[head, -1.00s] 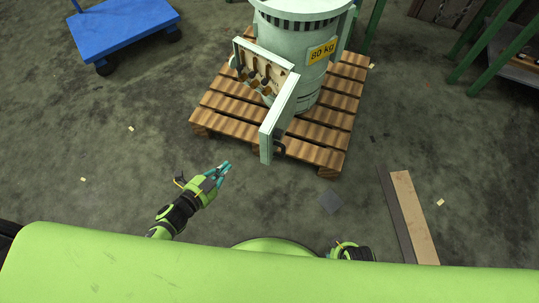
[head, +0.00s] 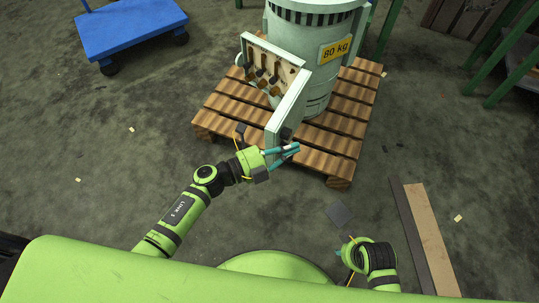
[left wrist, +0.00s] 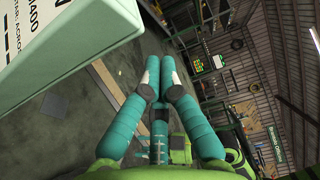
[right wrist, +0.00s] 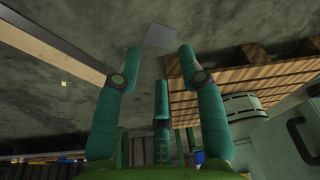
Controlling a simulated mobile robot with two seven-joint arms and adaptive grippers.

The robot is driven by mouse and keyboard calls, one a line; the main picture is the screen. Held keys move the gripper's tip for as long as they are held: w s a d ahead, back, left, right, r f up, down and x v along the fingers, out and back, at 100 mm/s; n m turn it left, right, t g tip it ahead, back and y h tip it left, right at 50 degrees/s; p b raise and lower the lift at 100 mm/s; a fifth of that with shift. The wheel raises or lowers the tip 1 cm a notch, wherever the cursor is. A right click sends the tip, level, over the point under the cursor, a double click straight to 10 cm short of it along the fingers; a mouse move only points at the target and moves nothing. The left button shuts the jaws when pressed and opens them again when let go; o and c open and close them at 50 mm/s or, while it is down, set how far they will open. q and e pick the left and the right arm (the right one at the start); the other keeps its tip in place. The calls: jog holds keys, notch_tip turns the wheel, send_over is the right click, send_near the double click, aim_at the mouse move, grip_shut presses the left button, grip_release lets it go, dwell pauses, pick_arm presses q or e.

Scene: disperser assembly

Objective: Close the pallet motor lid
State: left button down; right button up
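The pale green motor (head: 308,60) with an "80 kg" label stands on a wooden pallet (head: 338,140). In the left wrist view the lid's labelled face and edge (left wrist: 75,62) fill the upper left. My right gripper (head: 342,250) is low, open and empty, clear of the pallet.
A blue cart (head: 130,28) stands at the upper left. Planks (head: 430,235) and a dark square plate (head: 340,214) lie on the floor at the right. Green-framed racks (head: 510,60) stand at the upper right. The floor left of the pallet is mostly clear.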

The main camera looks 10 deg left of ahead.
aim_at(275, 143)
pick_arm(q)
jog(key=shift+w+a, duration=0.35)
jog(key=shift+a, duration=0.6)
jog(key=shift+w+a, duration=0.3)
jog(key=shift+a, duration=0.6)
jog(key=shift+a, duration=0.1)
